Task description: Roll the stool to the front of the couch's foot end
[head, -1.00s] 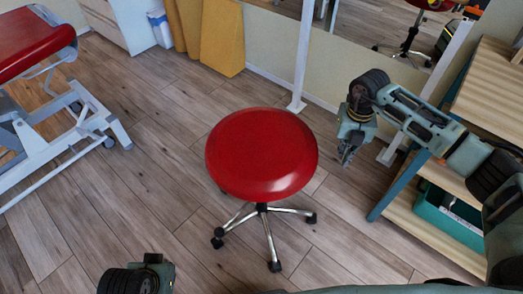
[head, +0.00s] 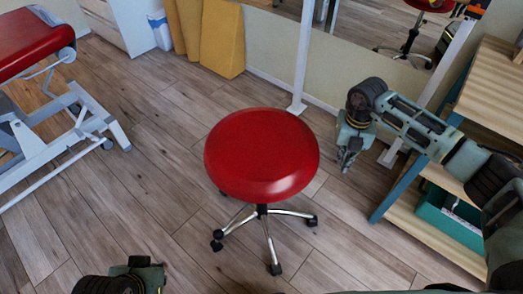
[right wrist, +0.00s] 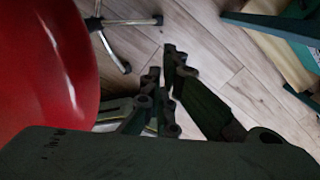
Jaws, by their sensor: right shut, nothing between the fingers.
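The stool (head: 261,155) has a round red seat on a chrome base with black castors and stands upright on the wood floor. The couch (head: 35,45), red-topped on a white frame with wheels, is at the upper left; only one end shows. My right gripper (head: 345,165) is shut and empty, pointing down just right of the seat, with a small gap visible. In the right wrist view, the gripper (right wrist: 168,75) is beside the red seat (right wrist: 45,70). My left arm (head: 125,280) shows only partly at the bottom edge; its fingers are out of view.
A wooden shelf unit (head: 485,90) with a green bin (head: 450,215) stands at the right. A white post (head: 303,55) and mirror are behind the stool. Yellow boards (head: 222,40) lean on the back wall. The floor (head: 130,180) between stool and couch is clear.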

